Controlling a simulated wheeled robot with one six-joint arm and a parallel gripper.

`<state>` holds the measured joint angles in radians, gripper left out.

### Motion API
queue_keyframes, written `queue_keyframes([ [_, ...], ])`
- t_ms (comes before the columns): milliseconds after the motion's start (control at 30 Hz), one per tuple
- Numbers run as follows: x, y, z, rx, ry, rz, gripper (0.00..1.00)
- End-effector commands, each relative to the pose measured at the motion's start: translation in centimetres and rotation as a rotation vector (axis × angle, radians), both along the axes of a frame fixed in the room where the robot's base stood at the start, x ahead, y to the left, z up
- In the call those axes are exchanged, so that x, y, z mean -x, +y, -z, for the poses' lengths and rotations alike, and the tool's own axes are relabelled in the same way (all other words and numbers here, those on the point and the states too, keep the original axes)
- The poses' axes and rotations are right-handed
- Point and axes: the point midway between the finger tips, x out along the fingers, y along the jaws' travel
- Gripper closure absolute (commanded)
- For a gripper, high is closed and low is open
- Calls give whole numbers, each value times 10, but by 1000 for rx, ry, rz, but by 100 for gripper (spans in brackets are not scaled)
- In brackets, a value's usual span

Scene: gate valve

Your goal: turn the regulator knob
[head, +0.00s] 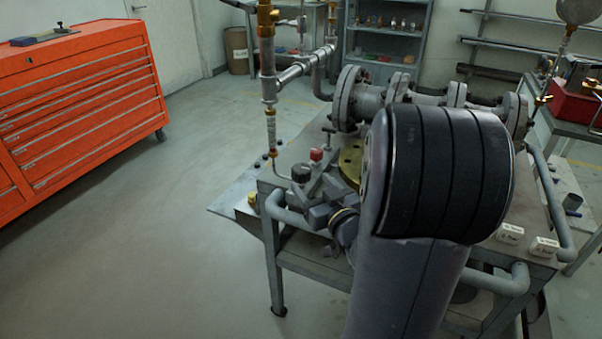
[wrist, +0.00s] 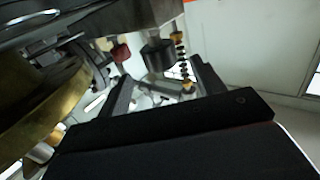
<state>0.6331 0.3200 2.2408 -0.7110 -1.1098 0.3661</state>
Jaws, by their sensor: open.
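A black round knob (head: 301,173), which looks like the regulator knob, stands at the left part of the workbench. In the wrist view the black knob (wrist: 158,56) shows ahead of my gripper, between the lines of its two fingers. A smaller red knob (head: 316,155) stands just behind it; it also shows in the wrist view (wrist: 121,52), left of the black one. My gripper (head: 314,188) is open and empty, close to the black knob. The wrist view shows its fingers (wrist: 166,84) spread apart. I cannot tell whether a finger touches the knob.
A brass flange (head: 351,160) lies close beside my gripper. A vertical pipe (head: 268,85) rises behind the knobs, and flanged grey piping (head: 400,92) runs along the bench's back. Rails edge the workbench (head: 330,262). An orange tool chest (head: 75,105) stands left, with clear floor between.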

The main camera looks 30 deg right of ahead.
Motion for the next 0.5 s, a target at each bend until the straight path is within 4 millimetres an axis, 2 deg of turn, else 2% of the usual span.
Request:
queue_keyframes([
  [33,-11,2,1,0,-1,-6,36],
  [200,-42,1,1,-1,0,-3,36],
  [333,-57,0,1,-1,1,-1,36],
  [500,-65,0,0,0,0,0,36],
])
